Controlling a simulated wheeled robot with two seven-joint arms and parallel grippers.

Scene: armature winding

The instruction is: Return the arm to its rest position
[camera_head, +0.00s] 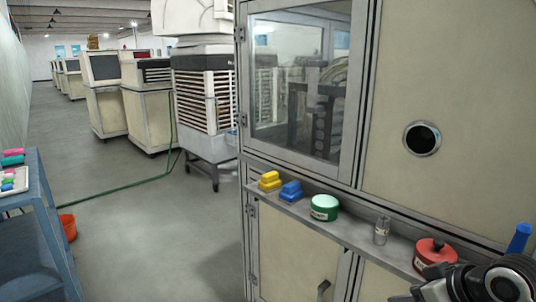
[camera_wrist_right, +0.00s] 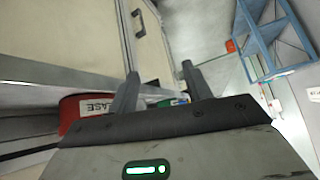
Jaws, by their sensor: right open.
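My right arm (camera_head: 480,284) comes in at the bottom right corner of the head view, in front of the machine's ledge. In the right wrist view my right gripper (camera_wrist_right: 158,72) has its two dark fingers spread apart, with nothing held between them. A red tin (camera_head: 435,254) stands on the ledge just beyond the arm in the head view. The red tin with a partly hidden label also shows beside the gripper in the right wrist view (camera_wrist_right: 72,108). My left gripper is not in view.
The machine cabinet (camera_head: 395,190) fills the right side. A blue cart (camera_head: 45,215) stands left. The floor between is mostly clear.

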